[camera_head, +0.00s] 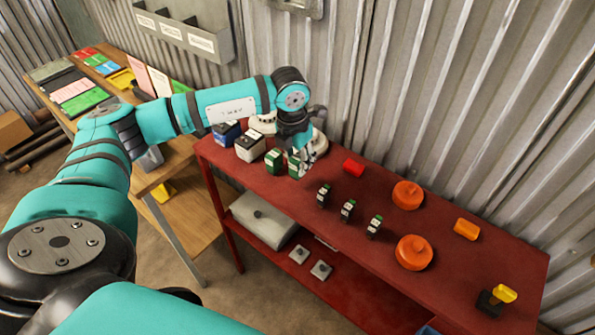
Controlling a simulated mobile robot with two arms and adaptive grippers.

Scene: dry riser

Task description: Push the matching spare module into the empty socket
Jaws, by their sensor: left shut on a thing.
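My left gripper (303,158) is shut at the back left of the red bench (440,287), at a green-and-white module (295,167). The fingers partly cover this module, and I cannot tell whether it touches the bench. A similar green-and-white block (273,160) stands just left of it, then a white block with a black top (249,146) and a blue block (227,131). Three small dark modules with green and white marks (323,195), (347,209), (374,225) stand in a row to the right. I cannot make out the empty socket. My right gripper is not in view.
Two orange round lidded things (408,195), (413,252), a red cylinder (353,168), an orange cylinder (466,229) and a yellow-and-black item (497,298) lie on the bench. A corrugated wall (450,100) rises behind. A wooden table (170,170) stands left.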

